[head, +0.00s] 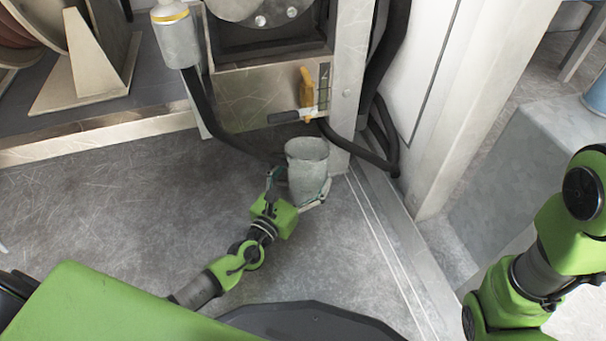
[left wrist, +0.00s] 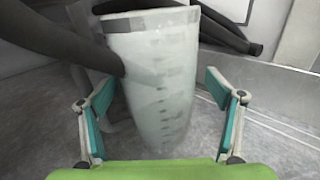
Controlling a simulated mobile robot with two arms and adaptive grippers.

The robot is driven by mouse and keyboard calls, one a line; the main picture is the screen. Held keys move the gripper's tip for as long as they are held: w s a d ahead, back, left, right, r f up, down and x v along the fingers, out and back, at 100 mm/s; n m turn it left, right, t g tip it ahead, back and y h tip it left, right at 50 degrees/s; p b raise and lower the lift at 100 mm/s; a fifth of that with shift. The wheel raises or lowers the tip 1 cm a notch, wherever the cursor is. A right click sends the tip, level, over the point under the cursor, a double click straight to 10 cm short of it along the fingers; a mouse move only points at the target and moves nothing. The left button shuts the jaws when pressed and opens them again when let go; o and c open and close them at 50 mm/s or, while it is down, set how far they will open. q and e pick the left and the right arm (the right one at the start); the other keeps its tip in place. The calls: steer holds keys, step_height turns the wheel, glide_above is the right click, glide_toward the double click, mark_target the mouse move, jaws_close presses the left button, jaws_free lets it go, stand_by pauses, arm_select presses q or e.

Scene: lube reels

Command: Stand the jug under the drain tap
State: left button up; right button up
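The grey, translucent jug (head: 307,162) is upright at floor level, just below and in front of the drain tap (head: 306,88) with its yellow handle. I cannot tell whether its mouth is exactly under the outlet. My left gripper (head: 299,182) has one finger on each side of the jug. In the left wrist view the jug (left wrist: 155,85) stands between the spread fingers (left wrist: 160,92), with a gap on the right; contact on the left is unclear. The jug's base is partly hidden by the gripper. My right gripper is out of view.
A dark hose (head: 222,135) curves down to the floor behind the jug, and other hoses (head: 388,150) hang to the right. A metal frame post (head: 346,80) stands behind. The floor (head: 110,210) to the left is clear. A reel stand (head: 85,65) is at upper left.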

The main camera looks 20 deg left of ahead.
arm_select(q)
steer(key=shift+r, duration=0.15)
steer(key=s+a+p, duration=0.2)
steer(key=s+p, duration=0.1)
steer(key=s, duration=0.8)
steer(key=shift+s+a+p, duration=0.15)
steer(key=shift+s+p, duration=0.2)
steer(key=shift+s, duration=0.05)
